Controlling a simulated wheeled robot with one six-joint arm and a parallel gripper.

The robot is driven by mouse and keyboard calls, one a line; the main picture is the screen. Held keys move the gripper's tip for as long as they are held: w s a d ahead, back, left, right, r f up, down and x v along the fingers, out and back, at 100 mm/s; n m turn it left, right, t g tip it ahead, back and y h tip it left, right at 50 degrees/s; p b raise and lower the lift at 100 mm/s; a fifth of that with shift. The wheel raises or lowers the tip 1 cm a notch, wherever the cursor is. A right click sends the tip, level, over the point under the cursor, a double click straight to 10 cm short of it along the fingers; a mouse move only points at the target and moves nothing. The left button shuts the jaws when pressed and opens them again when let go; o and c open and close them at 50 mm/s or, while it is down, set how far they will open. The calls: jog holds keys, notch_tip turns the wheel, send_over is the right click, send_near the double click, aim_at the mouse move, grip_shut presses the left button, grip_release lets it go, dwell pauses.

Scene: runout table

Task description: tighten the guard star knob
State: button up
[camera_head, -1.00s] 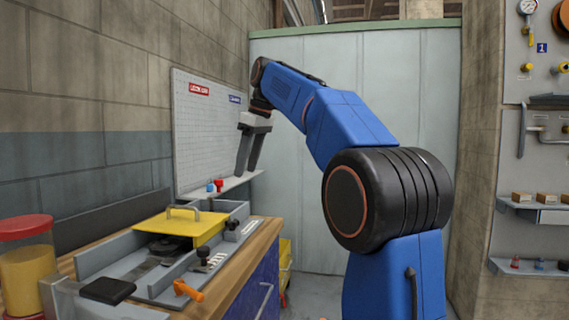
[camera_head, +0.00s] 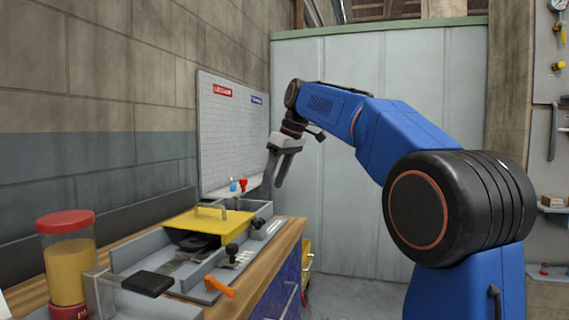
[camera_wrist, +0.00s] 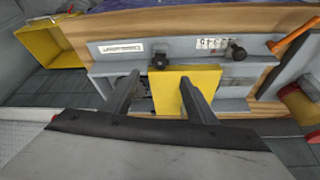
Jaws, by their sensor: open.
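A yellow guard (camera_head: 215,224) with a handle on top sits over the grey machine channel on the bench. A black knob (camera_head: 258,222) stands at its far right end; it shows beside the yellow guard in the wrist view (camera_wrist: 158,61). A second black knob (camera_head: 232,252) stands nearer, by a white scale plate, and also shows in the wrist view (camera_wrist: 236,51). I cannot tell for sure which is the star knob. My gripper (camera_head: 273,184) is open and empty above the far end of the bench. In the wrist view, the first knob lies between and beyond its fingers (camera_wrist: 158,79).
An orange lever (camera_head: 219,287) and black pad (camera_head: 147,283) are at the near end. A red-lidded jar (camera_head: 68,265) stands at left. A shelf with small red and blue items and a whiteboard (camera_head: 232,130) are behind. A yellow bin (camera_wrist: 52,45) stands on the floor.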

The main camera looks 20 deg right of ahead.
aim_at(259, 219)
jog(key=x, duration=1.2)
jog(key=shift+a, duration=0.1)
jog(key=n, duration=0.2)
jog(key=n+g+y, duration=0.1)
jog(key=n, duration=0.1)
jog(key=shift+w+n+g, duration=0.2)
jog(key=shift+n+g, duration=0.1)
jog(key=shift+n, duration=0.1)
jog(key=v, duration=1.7)
jog(key=shift+d+r, duration=0.25)
jog(key=shift+d, duration=0.15)
jog(key=shift+s, duration=0.15)
